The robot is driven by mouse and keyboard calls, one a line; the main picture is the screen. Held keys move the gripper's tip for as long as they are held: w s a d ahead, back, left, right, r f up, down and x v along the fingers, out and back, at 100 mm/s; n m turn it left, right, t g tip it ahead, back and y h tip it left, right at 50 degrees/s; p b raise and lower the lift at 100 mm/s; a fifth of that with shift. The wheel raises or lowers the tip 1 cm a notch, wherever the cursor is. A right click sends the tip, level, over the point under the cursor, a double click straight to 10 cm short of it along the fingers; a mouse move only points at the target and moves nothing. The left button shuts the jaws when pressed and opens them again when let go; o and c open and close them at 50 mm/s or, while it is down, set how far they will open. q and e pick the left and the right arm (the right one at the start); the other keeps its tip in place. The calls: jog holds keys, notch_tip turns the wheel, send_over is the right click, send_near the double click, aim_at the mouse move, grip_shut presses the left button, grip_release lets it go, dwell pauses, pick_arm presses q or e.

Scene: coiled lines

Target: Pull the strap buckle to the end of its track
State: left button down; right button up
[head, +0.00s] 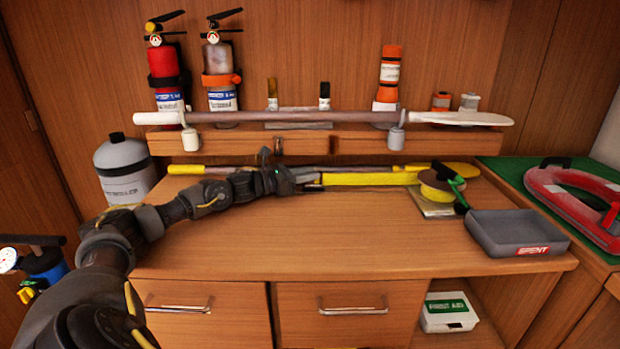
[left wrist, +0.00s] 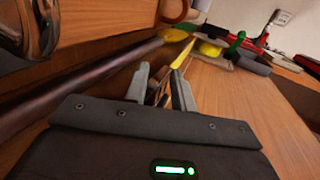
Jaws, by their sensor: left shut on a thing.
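A yellow strap (head: 370,179) runs straight along the back of the wooden counter, from a yellow reel (head: 437,186) with a green and black handle leftward to my left gripper (head: 312,182). My left gripper is shut on the strap buckle at the strap's left end; the fingers hide most of the buckle. In the left wrist view the two fingers (left wrist: 161,88) close around a small brownish piece, and the yellow strap (left wrist: 183,54) leads away beyond them. I cannot make out the track or its end clearly. My right gripper is in neither view.
A paddle (head: 300,117) lies across the shelf front above, and another yellow-ended paddle (head: 456,170) lies behind the strap. The counter's front middle (head: 330,240) is clear.

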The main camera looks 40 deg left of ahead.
pick_arm(q)
jog(key=shift+f, duration=0.1)
jog(key=c, duration=1.2)
grip_release()
jog(key=shift+d, duration=0.1)
jog(key=shift+s+a, duration=0.3)
jog(key=shift+s, duration=0.1)
jog(key=b+v, duration=0.1)
jog(key=v, duration=0.6)
jog(key=shift+f, duration=0.1)
jog(key=shift+s+a, duration=0.2)
jog(key=shift+s, duration=0.2)
jog(key=shift+v, duration=0.95)
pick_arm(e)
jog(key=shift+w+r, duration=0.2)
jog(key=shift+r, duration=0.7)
